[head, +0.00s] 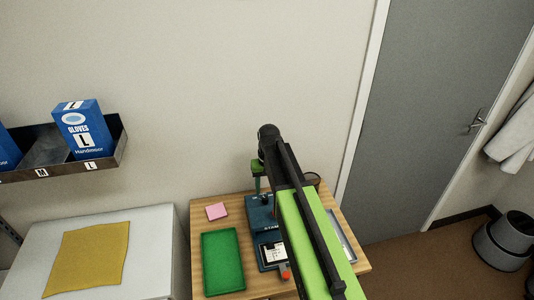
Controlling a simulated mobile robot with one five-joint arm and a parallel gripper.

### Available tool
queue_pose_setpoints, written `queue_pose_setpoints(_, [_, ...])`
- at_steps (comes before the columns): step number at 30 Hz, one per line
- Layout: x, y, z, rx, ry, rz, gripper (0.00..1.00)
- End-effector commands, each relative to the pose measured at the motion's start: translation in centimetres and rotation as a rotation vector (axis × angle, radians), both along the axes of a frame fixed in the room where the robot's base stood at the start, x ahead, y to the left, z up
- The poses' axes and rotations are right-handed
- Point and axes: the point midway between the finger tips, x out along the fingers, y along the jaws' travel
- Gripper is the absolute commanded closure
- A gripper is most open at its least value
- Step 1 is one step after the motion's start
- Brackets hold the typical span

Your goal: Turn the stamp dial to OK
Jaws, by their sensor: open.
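The stamp device (260,212) is a dark teal-blue unit with pale lettering, standing on the wooden table. A white card or label (272,252) lies at its front, with a small orange-red piece (285,274) near my arm. I cannot make out the stamp dial or its setting; my arm covers the device's right side. My gripper (257,182) points down behind the arm's far end, above the back of the stamp device. It is open, only partly seen, and I see nothing held. I cannot tell whether it touches the device.
A green tray (205,268) and a pink pad (216,211) lie on the table (195,215) left of the stamp device. A grey tray edge (343,238) and a dark round rim (312,179) show right of my arm. A white cabinet (155,225) with a yellow cloth (90,257) stands left.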

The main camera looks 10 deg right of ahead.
Motion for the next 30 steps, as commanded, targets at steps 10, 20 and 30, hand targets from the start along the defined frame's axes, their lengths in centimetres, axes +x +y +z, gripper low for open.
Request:
queue_pose_setpoints(10, [0.0, -0.4, 9.0, 0.000, 0.000, 0.002, 0.54])
queue_pose_setpoints(20, [0.0, -0.5, 12.2, 0.000, 0.000, 0.002, 0.54])
queue_pose_setpoints(30, [0.0, -0.6, 12.0, 0.000, 0.000, 0.002, 0.54])
